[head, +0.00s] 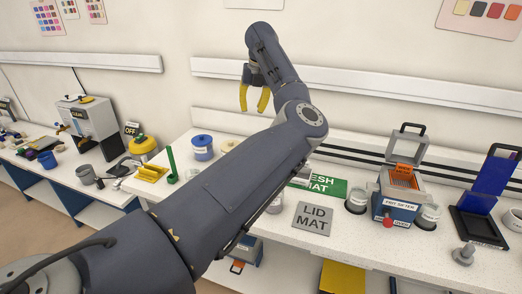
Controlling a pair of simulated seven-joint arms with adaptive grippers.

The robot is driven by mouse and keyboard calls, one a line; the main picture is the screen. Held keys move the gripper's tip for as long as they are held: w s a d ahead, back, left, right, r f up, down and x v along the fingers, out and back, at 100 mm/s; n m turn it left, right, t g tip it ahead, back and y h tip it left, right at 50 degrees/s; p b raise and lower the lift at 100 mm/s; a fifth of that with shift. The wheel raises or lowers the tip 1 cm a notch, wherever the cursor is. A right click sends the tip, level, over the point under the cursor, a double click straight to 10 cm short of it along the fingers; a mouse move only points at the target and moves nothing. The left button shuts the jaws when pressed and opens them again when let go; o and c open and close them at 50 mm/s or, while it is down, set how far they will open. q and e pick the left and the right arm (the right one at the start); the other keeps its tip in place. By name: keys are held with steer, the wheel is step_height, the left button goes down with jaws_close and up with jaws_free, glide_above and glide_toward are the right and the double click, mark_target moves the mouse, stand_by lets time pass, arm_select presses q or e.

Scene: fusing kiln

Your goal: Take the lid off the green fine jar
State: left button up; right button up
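I cannot make out a green fine jar; my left arm covers part of the bench and may hide it. A blue jar (203,148) with a lid stands on the bench left of my arm, with a cream round top (227,144) partly hidden just right of it. My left gripper (254,108) has yellow fingers spread apart with nothing between them, raised before the wall above the bench. A grey mat marked LID MAT (312,218) lies bare right of my arm. My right gripper is out of view.
A green mat (328,187) is partly covered by my arm. Right of it stand a blue-grey device (397,207) with its lid up, white-ringed cups and a blue panel (491,185). A green upright (171,163) and yellow pieces (152,173) are on the left.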

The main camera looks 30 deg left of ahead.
arm_select(q)
steer(key=shift+m+t+h, duration=0.3)
steer(key=shift+h, duration=0.4)
steer(key=w+d+f, duration=0.1)
steer(key=f, duration=0.3)
steer(key=d+f, duration=0.1)
steer(key=f, duration=0.3)
steer(key=w+d+f, duration=0.1)
steer(key=f, duration=0.2)
steer(key=shift+w+f, duration=0.35)
steer(key=shift+f, duration=0.05)
steer(key=shift+w+a+f, duration=0.1)
steer(key=shift+w+f, duration=0.05)
steer(key=shift+f, duration=1)
steer(key=shift+w+a+f, duration=0.1)
steer(key=shift+f, duration=1)
steer(key=shift+w+a+f, duration=0.1)
steer(key=shift+w+f, duration=0.05)
steer(key=shift+f, duration=1)
jaws_close()
